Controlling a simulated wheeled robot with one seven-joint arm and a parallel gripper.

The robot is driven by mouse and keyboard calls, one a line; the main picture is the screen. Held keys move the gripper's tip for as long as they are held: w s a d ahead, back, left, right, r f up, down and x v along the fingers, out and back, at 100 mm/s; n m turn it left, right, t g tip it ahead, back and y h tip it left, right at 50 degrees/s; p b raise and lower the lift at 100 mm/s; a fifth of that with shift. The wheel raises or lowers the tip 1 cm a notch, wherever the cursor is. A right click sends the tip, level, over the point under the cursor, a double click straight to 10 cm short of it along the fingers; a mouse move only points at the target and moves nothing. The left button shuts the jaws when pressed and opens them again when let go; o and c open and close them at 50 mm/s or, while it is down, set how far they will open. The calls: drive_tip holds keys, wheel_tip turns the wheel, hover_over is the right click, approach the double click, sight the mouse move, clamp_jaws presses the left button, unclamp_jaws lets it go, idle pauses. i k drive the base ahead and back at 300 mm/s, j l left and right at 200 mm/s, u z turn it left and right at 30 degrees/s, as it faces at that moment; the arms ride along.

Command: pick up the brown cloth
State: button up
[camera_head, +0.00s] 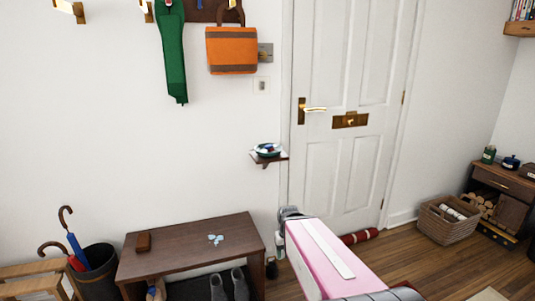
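A small reddish-brown item (143,242) lies near the left end of a dark wooden bench (180,258). It looks like a folded piece, and it is the only thing on the bench that fits the brown cloth; its material is too small to tell. My pink arm reaches in from the lower right, and its grey far end is to the right of the bench, apart from the brown item. I cannot make out my gripper's fingers. Nothing covers the brown item.
Small pale-blue pieces (215,239) lie on the bench, right of the brown item. Grey footwear (229,286) stands beneath. A dark bin with umbrellas (98,272) stands left of the bench. A small wall shelf (268,158) holds a dish. A basket (447,220) is at right.

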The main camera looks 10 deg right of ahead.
sight(143, 242)
drive_tip(key=u, duration=1.4)
